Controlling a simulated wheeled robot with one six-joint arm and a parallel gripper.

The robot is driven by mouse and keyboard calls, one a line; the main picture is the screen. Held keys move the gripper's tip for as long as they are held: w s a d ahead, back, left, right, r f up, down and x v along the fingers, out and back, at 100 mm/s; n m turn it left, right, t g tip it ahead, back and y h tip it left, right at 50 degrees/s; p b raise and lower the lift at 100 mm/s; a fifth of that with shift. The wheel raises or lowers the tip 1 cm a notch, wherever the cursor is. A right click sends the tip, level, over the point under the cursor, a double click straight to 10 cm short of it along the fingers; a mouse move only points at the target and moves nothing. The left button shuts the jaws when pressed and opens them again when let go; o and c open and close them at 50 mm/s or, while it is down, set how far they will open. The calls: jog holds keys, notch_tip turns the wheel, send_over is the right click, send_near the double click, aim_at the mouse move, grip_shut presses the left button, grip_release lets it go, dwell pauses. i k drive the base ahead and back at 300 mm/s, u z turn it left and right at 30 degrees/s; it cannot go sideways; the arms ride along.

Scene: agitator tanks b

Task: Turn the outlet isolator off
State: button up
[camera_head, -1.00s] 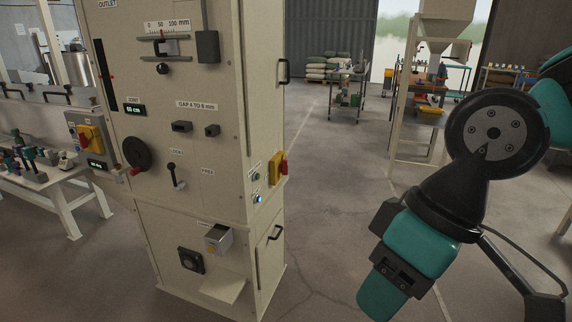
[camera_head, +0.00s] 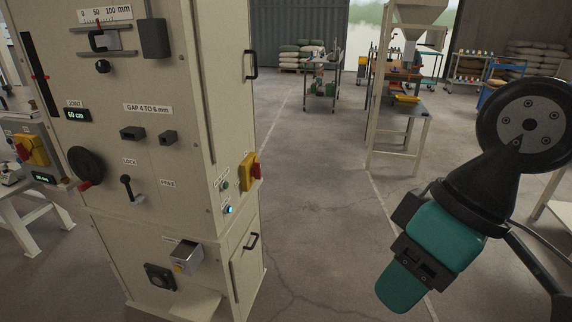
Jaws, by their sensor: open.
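A tall cream cabinet (camera_head: 150,205) stands at the left in the head view; its OUTLET sign is outside the picture now. On its narrow right side is an isolator (camera_head: 250,172), a red rotary handle on a yellow plate. It is seen nearly edge-on, so its position cannot be read. A small green button and a lit blue-white button sit beside it. My arm hangs at the right, well apart from the cabinet. No gripper jaws can be made out on it.
Another red and yellow isolator (camera_head: 30,148) is on a box at the far left. Bare floor (camera_head: 310,230) lies between cabinet and arm. A stand (camera_head: 395,130) is farther back.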

aim_at(256, 173)
jog(key=z, duration=0.25)
jog(key=i, duration=1.05)
jog(key=u, duration=0.25)
